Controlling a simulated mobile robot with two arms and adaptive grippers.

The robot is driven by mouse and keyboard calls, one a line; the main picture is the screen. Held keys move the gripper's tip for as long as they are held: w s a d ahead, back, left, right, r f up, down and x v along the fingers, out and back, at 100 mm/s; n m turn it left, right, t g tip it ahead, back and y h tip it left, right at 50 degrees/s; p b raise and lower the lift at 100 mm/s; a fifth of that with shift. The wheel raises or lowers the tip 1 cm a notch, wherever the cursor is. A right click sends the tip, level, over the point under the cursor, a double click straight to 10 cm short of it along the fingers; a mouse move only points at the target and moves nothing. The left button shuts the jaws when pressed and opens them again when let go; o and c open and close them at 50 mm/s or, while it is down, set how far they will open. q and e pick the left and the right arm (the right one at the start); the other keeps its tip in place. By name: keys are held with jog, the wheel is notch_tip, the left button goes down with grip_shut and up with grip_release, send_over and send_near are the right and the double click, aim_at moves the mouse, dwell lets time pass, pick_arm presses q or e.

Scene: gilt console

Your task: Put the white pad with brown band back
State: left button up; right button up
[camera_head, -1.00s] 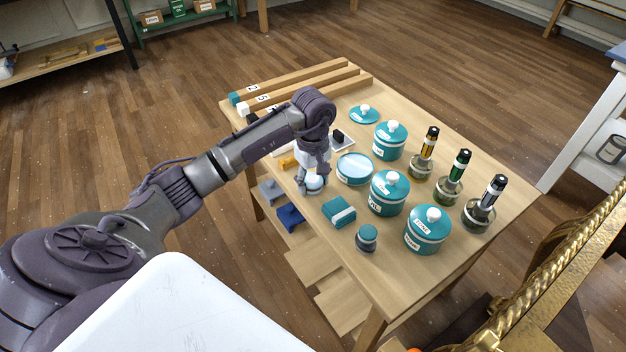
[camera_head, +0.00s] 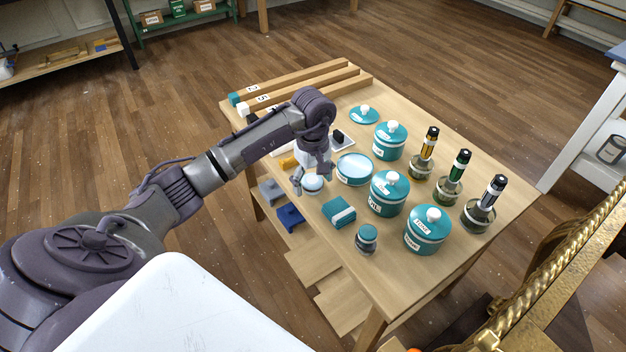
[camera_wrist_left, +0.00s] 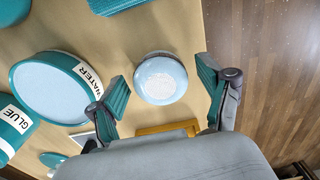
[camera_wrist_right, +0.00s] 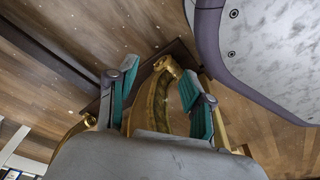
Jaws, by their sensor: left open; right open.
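A small round pale pad (camera_head: 312,184) stands on the wooden table near its left edge.
A teal dish labelled WATER (camera_wrist_left: 58,88) stands close beside the pad. Teal jars (camera_head: 427,229) and bottles (camera_head: 479,206) fill the right side of the table (camera_head: 385,284).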

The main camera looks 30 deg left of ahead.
aim_at(313, 180)
pick_arm(q)
notch_tip(313, 180, up, 12)
jog(key=shift+p, duration=0.3)
pick_arm(e)
jog(key=shift+s+d+f, duration=0.2)
jog(key=shift+s+f, duration=0.75)
jog(key=shift+s, duration=0.2)
jog(key=shift+s, duration=0.35)
jog(key=shift+w, duration=0.15)
